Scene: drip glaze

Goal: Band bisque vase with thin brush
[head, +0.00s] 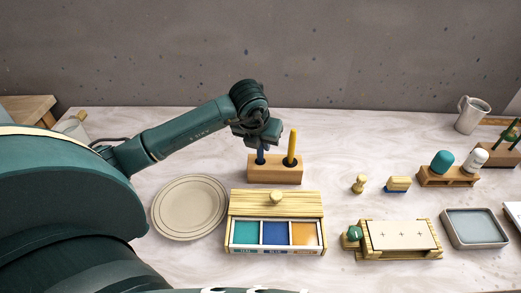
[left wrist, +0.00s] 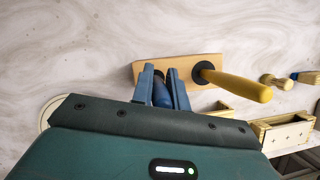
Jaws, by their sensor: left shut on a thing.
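My left gripper (head: 262,146) points down over the wooden brush block (head: 275,175), shut on the blue-handled brush (head: 260,157) in its left hole. The blue handle (left wrist: 161,95) also shows between the fingers in the left wrist view; its lower end is hidden in the block. A yellow-handled brush (head: 292,146) stands in the right hole, close beside the gripper. A glaze box (head: 275,204) in front has teal, blue and orange wells. A white rounded piece (head: 478,157) stands at the right; I cannot tell if it is the bisque vase. My right gripper is not in view.
A round plate (head: 189,207) lies left of the glaze box. A teal rounded piece (head: 442,160) stands in a wooden rack (head: 447,179). A cream board on a wooden frame (head: 401,236), a grey tray (head: 474,228) and a mug (head: 472,115) are at the right.

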